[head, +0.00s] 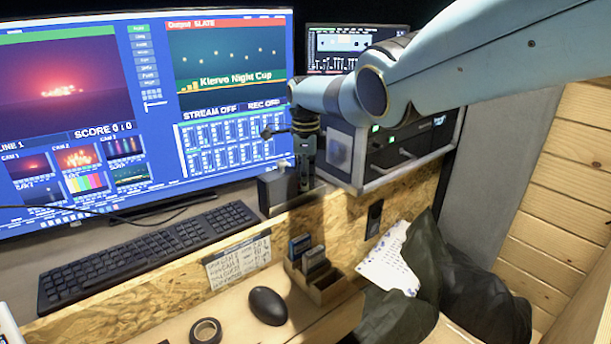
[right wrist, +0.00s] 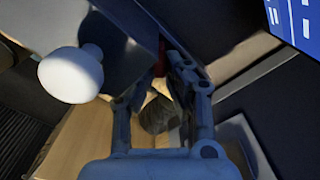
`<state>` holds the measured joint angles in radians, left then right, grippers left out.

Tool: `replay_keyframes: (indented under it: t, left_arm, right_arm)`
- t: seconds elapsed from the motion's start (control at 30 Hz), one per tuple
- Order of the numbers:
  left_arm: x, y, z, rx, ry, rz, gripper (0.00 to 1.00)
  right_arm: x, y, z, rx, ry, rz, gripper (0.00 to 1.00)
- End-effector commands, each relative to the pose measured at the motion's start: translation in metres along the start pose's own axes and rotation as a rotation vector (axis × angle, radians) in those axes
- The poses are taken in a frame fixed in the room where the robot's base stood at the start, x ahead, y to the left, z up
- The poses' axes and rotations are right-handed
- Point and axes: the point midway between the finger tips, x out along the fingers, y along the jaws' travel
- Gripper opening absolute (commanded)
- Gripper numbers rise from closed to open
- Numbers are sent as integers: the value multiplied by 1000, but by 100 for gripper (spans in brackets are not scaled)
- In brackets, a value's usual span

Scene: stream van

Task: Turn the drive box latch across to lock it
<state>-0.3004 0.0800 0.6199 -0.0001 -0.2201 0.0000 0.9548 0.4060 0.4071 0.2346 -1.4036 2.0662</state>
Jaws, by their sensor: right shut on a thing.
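A small dark box (head: 276,191), which looks like the drive box, stands on the ledge below the monitor. My right gripper (head: 304,180) points down at its right side, close beside or against it. In the right wrist view my right gripper (right wrist: 150,80) has its fingers closed in around a small red part (right wrist: 160,58), which looks like the latch. Only a sliver of red shows between the fingertips, so its exact turn angle is hidden. In the head view the latch is hidden by the gripper. My left gripper is not in view.
A grey rack unit (head: 357,185) with handles stands just right of the gripper. A big monitor (head: 225,110) is behind. A keyboard (head: 150,250), a mouse (head: 268,305) and a wooden holder (head: 325,292) with cartridges lie in front. A white knob (right wrist: 70,75) is near the fingers.

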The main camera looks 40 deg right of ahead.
Motion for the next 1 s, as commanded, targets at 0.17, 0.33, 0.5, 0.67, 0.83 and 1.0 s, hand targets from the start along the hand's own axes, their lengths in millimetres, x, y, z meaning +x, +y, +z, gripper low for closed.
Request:
replay_keyframes:
  t: [0.17, 0.33, 0.5, 0.67, 0.83, 1.0]
  left_arm:
    - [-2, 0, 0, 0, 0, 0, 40]
    - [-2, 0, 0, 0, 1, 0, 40]
    - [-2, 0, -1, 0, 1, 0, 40]
    - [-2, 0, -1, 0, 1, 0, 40]
    - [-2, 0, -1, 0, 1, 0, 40]
    - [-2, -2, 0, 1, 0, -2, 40]
  right_arm:
    - [-1, 0, 0, 27, -1, -1, 0]
    - [-1, 0, 0, 33, -1, -1, 0]
    - [-1, 0, 0, 32, -1, -1, 0]
    - [-1, 0, 0, 32, -1, -1, 25]
    - [0, 0, 0, 32, 0, -1, 35]
    - [-1, 0, 0, 32, 0, -1, 35]
